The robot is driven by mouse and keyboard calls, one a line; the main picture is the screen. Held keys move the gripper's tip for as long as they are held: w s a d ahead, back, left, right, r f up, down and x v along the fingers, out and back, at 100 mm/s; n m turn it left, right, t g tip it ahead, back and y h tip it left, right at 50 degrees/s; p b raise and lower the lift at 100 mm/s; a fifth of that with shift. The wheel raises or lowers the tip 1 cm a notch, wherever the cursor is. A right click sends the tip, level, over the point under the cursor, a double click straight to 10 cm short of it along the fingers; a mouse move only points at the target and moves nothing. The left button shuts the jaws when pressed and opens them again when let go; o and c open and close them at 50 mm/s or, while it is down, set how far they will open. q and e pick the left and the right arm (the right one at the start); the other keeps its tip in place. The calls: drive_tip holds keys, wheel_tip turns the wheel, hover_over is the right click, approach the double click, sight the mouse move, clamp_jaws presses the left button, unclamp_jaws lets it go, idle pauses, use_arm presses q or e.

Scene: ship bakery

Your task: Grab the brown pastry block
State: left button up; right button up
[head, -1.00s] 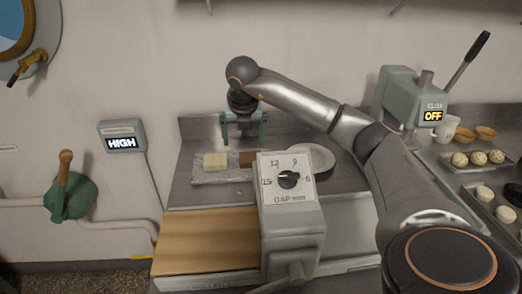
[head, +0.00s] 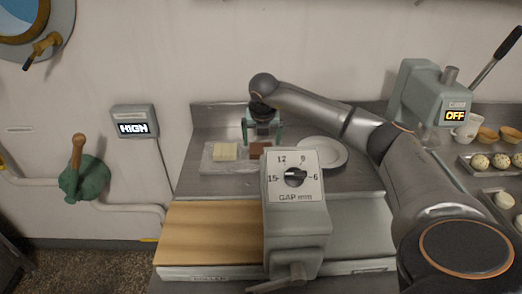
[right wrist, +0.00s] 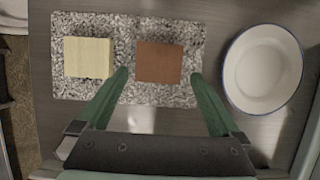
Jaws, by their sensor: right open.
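The brown pastry block (head: 258,149) lies on a speckled stone slab (head: 224,168), partly hidden by the roller machine in the head view. In the right wrist view the brown block (right wrist: 160,62) shows whole, to the right of a pale yellow block (right wrist: 89,57). My right gripper (head: 262,142) is open above the brown block, its green fingers pointing down. In the right wrist view the fingertips of my right gripper (right wrist: 160,75) stand left and right of the block, with nothing held between them. My left gripper is not in view.
A white round plate (head: 327,153) lies right of the slab. The roller machine with its gap dial (head: 293,185) stands in front. A press reading OFF (head: 425,95) and trays of dough balls (head: 482,161) are at the right.

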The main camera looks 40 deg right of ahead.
sight(261, 149)
drive_tip(key=x, duration=0.4)
drive_tip(key=shift+w+f, duration=0.15)
drive_tip(key=shift+w, duration=0.05)
drive_tip(key=c, duration=1.2)
drive_tip(key=shift+o, duration=0.2)
